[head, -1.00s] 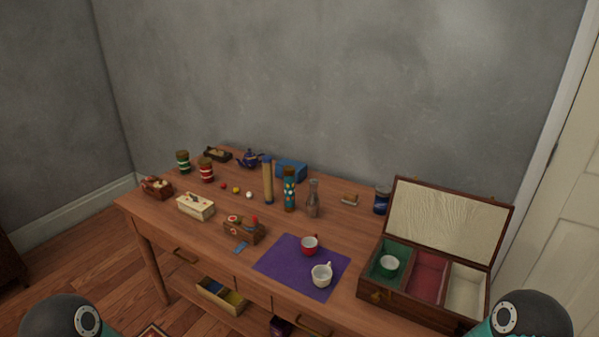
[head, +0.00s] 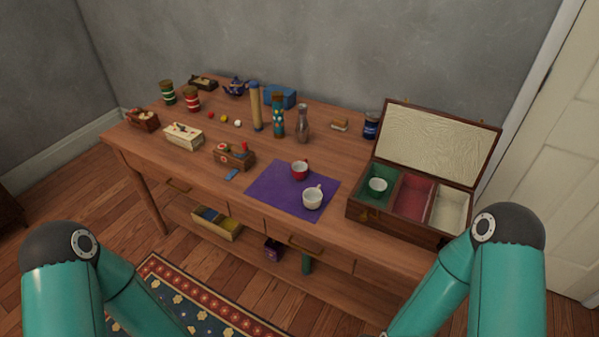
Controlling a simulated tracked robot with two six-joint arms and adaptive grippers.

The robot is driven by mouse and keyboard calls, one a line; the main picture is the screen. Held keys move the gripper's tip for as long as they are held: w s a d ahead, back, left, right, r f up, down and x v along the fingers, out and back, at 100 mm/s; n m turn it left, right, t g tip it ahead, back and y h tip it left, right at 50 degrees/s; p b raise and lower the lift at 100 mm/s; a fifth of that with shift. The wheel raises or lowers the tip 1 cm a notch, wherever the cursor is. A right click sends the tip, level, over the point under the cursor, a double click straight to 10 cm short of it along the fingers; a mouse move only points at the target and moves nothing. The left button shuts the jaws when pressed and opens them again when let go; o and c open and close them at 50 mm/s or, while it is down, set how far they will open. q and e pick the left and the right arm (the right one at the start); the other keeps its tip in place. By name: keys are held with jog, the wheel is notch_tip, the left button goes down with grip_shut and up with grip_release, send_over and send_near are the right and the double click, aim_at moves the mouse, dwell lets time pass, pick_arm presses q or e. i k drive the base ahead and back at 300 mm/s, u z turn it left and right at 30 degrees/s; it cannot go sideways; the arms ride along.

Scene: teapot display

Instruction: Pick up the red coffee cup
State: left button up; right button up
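The red coffee cup (head: 299,171) stands upright on the purple mat (head: 271,194) on the wooden table. Its outside is red and its inside is pale. A white cup (head: 313,197) stands on the same mat, just in front of it and slightly to the right. Parts of my two teal arms show at the lower left and lower right. Both grippers are out of the picture, so I cannot see their fingers.
An open case (head: 361,209) with green, red and cream compartments stands right of the mat; a small cup (head: 377,185) sits in the green one. A glass bottle (head: 303,124) and a patterned cylinder (head: 278,116) stand behind the mat. A patterned rug (head: 190,297) lies on the floor.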

aim_at(298, 168)
jog(key=k, duration=1.2)
jog(key=u, duration=0.7)
jog(key=i, duration=2.25)
jog(key=z, duration=0.65)
jog(key=k, duration=0.75)
jog(key=z, duration=0.15)
jog(key=i, duration=0.65)
jog(key=u, duration=0.05)
